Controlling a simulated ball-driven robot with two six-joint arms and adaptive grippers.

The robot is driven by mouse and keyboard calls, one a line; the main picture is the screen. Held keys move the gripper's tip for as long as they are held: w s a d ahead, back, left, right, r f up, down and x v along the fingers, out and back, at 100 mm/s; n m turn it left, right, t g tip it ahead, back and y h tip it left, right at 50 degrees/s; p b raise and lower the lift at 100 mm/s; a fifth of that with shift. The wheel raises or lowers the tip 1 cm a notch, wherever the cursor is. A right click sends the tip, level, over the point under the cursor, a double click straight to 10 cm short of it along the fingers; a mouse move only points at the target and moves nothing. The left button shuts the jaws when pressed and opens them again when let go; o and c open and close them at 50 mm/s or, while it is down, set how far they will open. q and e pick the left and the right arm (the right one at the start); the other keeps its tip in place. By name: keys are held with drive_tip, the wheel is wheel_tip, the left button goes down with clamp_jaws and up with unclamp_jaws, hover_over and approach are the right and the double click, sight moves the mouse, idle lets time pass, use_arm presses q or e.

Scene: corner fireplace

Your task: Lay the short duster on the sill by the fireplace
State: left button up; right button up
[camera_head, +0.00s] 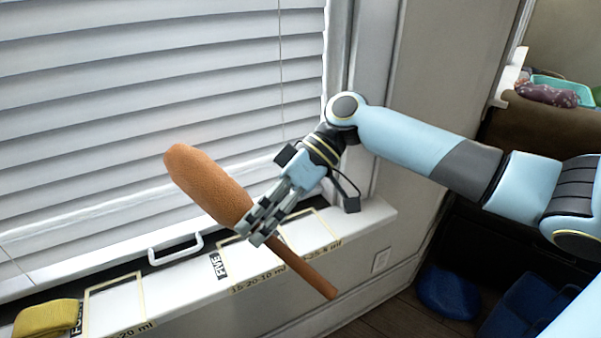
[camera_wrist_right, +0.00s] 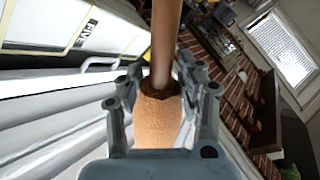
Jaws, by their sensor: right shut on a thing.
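The short duster (camera_head: 207,187) has a fuzzy orange-brown head and a thin brown handle. My right gripper (camera_head: 262,222) is shut on it near where head and handle meet. The duster is tilted, head up to the left and handle down to the right, in front of the window sill (camera_head: 207,287). In the right wrist view the duster (camera_wrist_right: 158,118) lies between the two fingers (camera_wrist_right: 160,95), its handle pointing away. I cannot tell whether it touches the sill. My left gripper is not in view.
The sill carries yellow taped outlines with labels, a white handle (camera_head: 175,249) and a folded yellow cloth (camera_head: 47,318) at the left. White blinds (camera_head: 130,90) rise behind it. Blue items (camera_head: 447,291) lie on the floor at right. A brick surface (camera_wrist_right: 212,50) shows in the wrist view.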

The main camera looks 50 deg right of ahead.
drive_tip(key=d+f+n+g+h, duration=0.1)
drive_tip(key=s+d+f+n+g+h, duration=0.1)
drive_tip(key=d+f+n+g, duration=0.2)
drive_tip(key=d+f+n, duration=0.1)
drive_tip(key=shift+s+h, duration=0.4)
wheel_tip(320, 180, up, 3)
drive_tip(key=n+t+h+b, duration=0.2)
drive_tip(key=n+h, duration=0.2)
drive_tip(key=h, duration=0.4)
hover_over(301, 240)
drive_tip(key=shift+r, duration=0.1)
drive_tip(key=shift+y, duration=0.3)
drive_tip(key=shift+f+b, duration=1)
drive_tip(key=shift+f, duration=4.4)
drive_tip(key=shift+f, duration=0.5)
